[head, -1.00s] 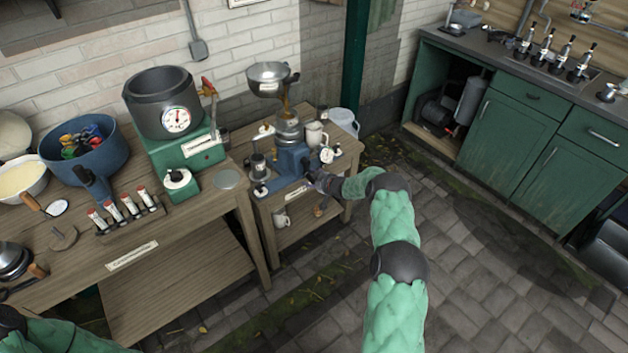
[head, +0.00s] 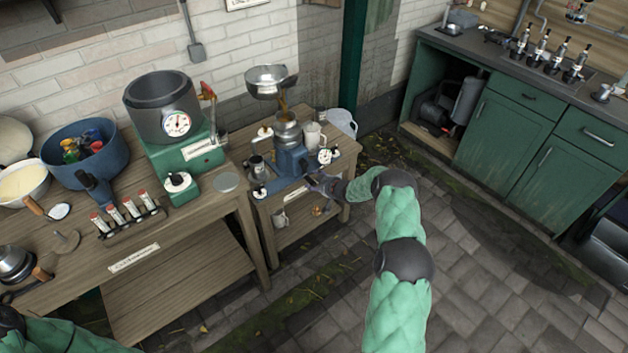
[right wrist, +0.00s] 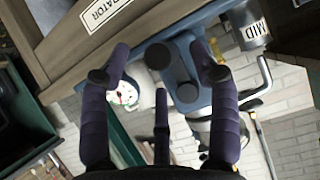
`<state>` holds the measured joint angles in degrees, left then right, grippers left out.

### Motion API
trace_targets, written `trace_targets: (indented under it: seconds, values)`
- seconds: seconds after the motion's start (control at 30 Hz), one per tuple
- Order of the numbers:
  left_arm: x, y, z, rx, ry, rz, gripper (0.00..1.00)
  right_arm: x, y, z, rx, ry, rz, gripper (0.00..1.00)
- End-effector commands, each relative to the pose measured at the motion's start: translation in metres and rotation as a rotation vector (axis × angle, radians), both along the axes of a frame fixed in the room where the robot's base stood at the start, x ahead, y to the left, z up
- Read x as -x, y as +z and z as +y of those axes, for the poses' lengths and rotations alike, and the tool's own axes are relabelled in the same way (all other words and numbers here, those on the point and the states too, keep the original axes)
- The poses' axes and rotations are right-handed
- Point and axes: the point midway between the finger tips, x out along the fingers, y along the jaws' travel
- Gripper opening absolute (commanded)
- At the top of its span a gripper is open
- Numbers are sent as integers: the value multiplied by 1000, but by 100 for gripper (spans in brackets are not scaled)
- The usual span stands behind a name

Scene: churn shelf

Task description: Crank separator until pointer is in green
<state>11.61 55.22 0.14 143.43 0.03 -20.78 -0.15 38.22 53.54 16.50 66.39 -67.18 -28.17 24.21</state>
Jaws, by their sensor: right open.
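The separator (head: 292,160) has a blue base and a metal bowl on top, and stands on the small wooden table at centre. Its white dial (head: 326,156) faces me; the pointer is too small to read. In the right wrist view the dial (right wrist: 126,96) is partly behind a finger, with green and red marks showing. My right gripper (head: 316,183) is at the front of the separator. My left gripper is out of view.
A metal funnel bowl (head: 270,82) pours brown liquid into the separator from above. The larger wooden bench (head: 190,255) at left holds a green churn machine (head: 190,150) and a blue tub (head: 85,165). Paved floor at right is clear.

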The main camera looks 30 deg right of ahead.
Motion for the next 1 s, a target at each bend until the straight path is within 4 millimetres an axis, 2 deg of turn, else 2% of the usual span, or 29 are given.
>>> trace_targets:
  seconds: [0.63,1.0]
  values:
    - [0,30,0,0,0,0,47,37,25,-3,0,-1,-2,62]
    - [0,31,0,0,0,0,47,40,25,-3,0,0,-1,62]
